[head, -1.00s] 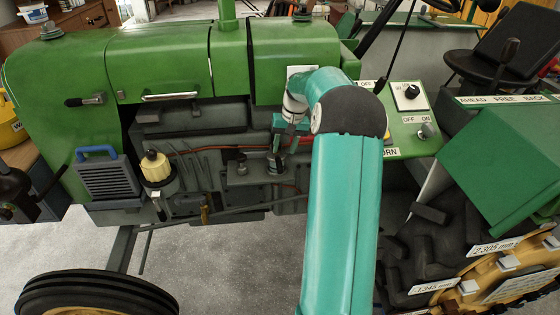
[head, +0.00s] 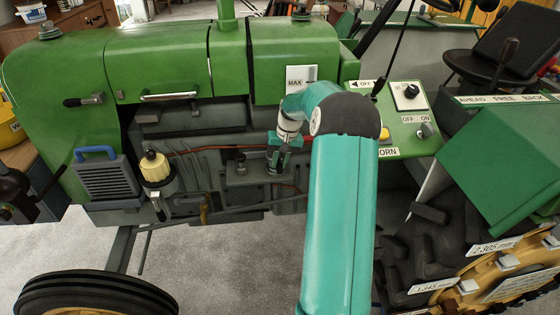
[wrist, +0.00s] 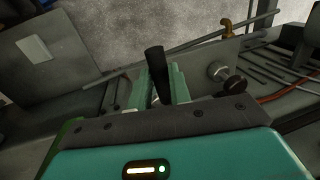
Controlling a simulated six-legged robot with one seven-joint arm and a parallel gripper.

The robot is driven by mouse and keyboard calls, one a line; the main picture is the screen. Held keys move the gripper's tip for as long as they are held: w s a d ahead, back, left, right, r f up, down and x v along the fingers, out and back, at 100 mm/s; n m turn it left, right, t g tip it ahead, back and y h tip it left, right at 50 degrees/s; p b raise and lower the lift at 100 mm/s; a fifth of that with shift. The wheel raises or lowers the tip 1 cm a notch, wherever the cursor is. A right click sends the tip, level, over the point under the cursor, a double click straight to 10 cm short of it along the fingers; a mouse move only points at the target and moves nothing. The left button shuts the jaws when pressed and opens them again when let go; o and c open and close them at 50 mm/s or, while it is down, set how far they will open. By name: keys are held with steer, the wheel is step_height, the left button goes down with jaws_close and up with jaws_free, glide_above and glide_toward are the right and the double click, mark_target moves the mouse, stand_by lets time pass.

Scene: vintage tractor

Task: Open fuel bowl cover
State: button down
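The tan-capped bowl (head: 155,168) on the engine's left side seems to be the fuel bowl; a pale lever (head: 155,205) hangs below it. It stands upright, well left of my gripper. My gripper (head: 278,160) points down at the engine's side, right of a small dark knob (head: 240,158). In the wrist view my gripper's teal fingers (wrist: 160,84) are apart, with a black handle (wrist: 155,62) between them. Whether the fingers touch the handle is unclear. The fuel bowl is not clearly seen in the wrist view.
A brass tap (wrist: 227,27) and a dark round knob (wrist: 235,86) lie beside the fingers in the wrist view. A blue-handled grey box (head: 105,178) is left of the bowl. The control panel (head: 405,130) is to the right. A white MAX plate (head: 300,77) is above.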

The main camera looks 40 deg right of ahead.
mark_target(279, 160)
steer(key=shift+w+d+r+g+y, duration=0.15)
steer(key=shift+w+r+g+y, duration=0.15)
steer(key=shift+r+g, duration=0.15)
steer(key=shift+w+d+r+g+y, duration=0.2)
steer(key=shift+r+g+y, duration=0.15)
steer(key=shift+r, duration=0.25)
steer(key=shift+w+d+r+g+y, duration=0.15)
steer(key=shift+w+r+g+y, duration=0.1)
steer(key=shift+r+g, duration=0.2)
steer(key=c, duration=1.3)
jaws_free()
steer(key=shift+r, duration=0.1)
steer(key=shift+r, duration=0.1)
